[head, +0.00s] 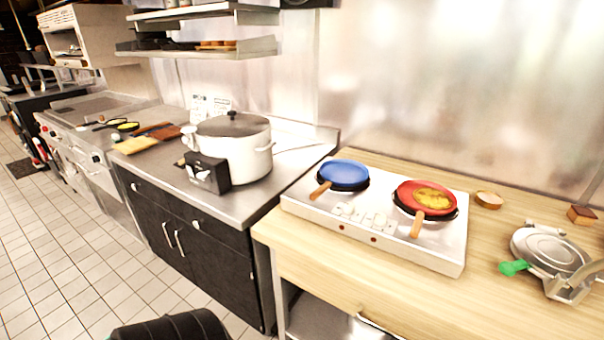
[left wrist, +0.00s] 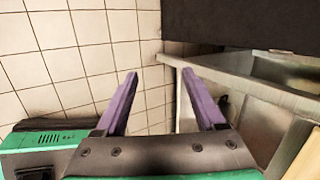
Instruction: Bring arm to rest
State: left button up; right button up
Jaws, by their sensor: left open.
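My left gripper (left wrist: 162,88) shows in the left wrist view with its two purple fingers spread apart and nothing between them. It hangs over the white tiled floor (left wrist: 70,50), beside a metal table frame (left wrist: 245,95) on the right. The fingers appear clear of the frame. In the head view neither gripper shows. A black rounded part (head: 172,328) at the bottom edge there appears to be mine.
The wooden counter (head: 390,290) holds a white hotplate (head: 300,205) with a blue pan (head: 345,174) and a red pan (head: 428,198). A waffle maker (head: 548,248) stands at the right. A large pot (head: 232,150) stands on the steel counter. Tiled floor is open at left.

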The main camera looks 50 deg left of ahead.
pick_arm(q)
jog(key=w+a+f+n+g+y, duration=0.1)
jog(key=w+n+g+y, duration=0.2)
jog(key=n, duration=0.4)
jog(key=s+d+f+n+h, duration=0.1)
jog(key=d+f, duration=0.3)
jog(key=d, duration=0.7)
jog(key=s+d+f+n+h, duration=0.1)
jog(key=d+f+h, duration=0.2)
jog(key=d, duration=0.8)
jog(key=s+d+f+n+h, duration=0.1)
jog(key=d+f, duration=0.4)
jog(key=d, duration=0.6)
jog(key=shift+n+g+h, duration=0.3)
jog(key=shift+n+h, duration=0.1)
jog(key=shift+h, duration=0.3)
jog(key=shift+r, duration=0.1)
